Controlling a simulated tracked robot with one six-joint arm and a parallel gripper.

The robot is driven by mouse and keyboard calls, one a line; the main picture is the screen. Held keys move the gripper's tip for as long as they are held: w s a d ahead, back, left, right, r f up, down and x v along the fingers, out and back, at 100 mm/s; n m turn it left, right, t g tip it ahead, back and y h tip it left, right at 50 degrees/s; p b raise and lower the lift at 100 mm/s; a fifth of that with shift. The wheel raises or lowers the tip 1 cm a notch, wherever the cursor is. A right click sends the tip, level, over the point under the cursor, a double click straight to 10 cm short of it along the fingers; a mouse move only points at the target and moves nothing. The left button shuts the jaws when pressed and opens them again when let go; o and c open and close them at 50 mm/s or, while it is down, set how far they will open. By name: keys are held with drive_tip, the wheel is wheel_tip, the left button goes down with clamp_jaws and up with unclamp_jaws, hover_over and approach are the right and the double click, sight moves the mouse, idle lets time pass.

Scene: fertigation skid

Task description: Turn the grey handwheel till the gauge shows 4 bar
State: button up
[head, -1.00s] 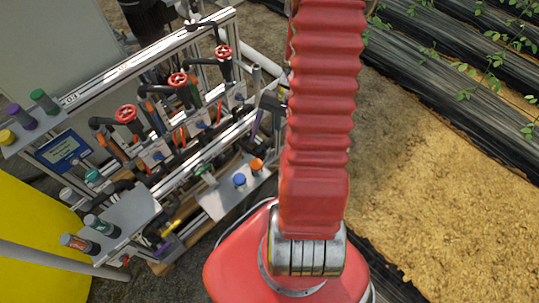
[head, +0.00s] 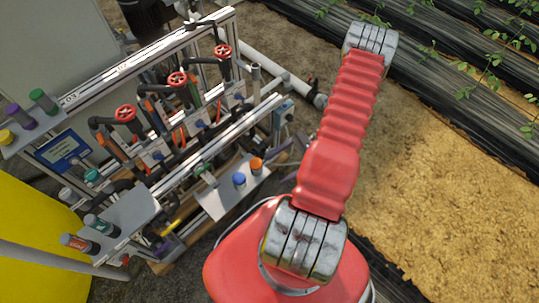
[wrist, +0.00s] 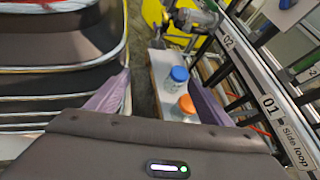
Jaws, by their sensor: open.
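I cannot make out a grey handwheel or a readable gauge in either view. The fertigation skid (head: 150,60) stands at the left in the head view, with red handwheels (head: 177,79) in a row on its pipes. My gripper (wrist: 158,95) shows in the wrist view with its two purple fingers wide apart and nothing between them that it holds. It points past the skid's rail (wrist: 270,100), which is labelled 01 Side loop. A grey pipe fitting (wrist: 203,18) sits at the top of the wrist view; its kind is unclear.
A shelf (head: 217,203) carries a blue-capped bottle (head: 239,180) and an orange-capped bottle (head: 256,166). Another shelf (head: 130,215) with capped bottles is at the lower left, near a yellow tank (head: 30,230). Bare straw-coloured ground (head: 450,190) lies open at the right.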

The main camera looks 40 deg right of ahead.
wheel_tip(320, 180, down, 13)
drive_tip(key=m+t+h, duration=0.1)
drive_tip(key=m+t, duration=0.6)
drive_tip(key=m+t+h, duration=0.7)
drive_tip(key=h, duration=0.3)
approach(268, 153)
drive_tip(key=s+d+f, duration=0.1)
drive_tip(key=s+f, duration=0.1)
drive_tip(key=s, duration=0.2)
drive_tip(key=shift+d+f, duration=0.15)
drive_tip(key=shift+d, duration=0.1)
drive_tip(key=shift+w, duration=0.1)
drive_tip(key=shift+w+a, duration=0.15)
drive_tip(key=shift+w, duration=3.25)
drive_tip(key=shift+w+a, duration=0.1)
drive_tip(key=shift+w, duration=3.35)
drive_tip(key=shift+c, duration=0.2)
drive_tip(key=c, duration=1)
